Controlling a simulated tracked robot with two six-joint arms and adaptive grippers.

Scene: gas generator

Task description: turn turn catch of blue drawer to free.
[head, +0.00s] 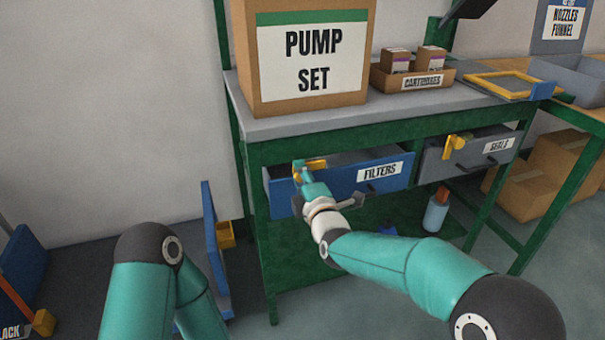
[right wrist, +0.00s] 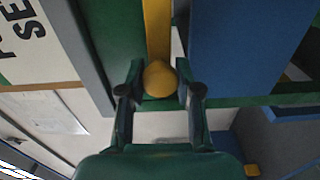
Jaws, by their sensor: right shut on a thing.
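The blue drawer (head: 340,182) with the "FILTERS" label sits under the left part of the green bench; it also shows in the right wrist view (right wrist: 235,50). Its yellow turn catch (head: 317,164) is at the drawer's upper left. My right gripper (head: 299,172) is at this catch. In the right wrist view the fingers of the right gripper (right wrist: 160,85) stand on both sides of the catch's rounded yellow end (right wrist: 160,78) and are shut on it. A yellow bar runs up from that end, between green frame and blue drawer. My left gripper is out of view.
A grey drawer (head: 435,160) labelled "SEALS", with its own yellow catch (head: 455,148), is to the right. The "PUMP SET" box (head: 310,105) and cartridges tray (head: 400,82) stand on the bench. A bottle (head: 436,212) stands below. A blue panel (head: 211,245) stands left of the bench.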

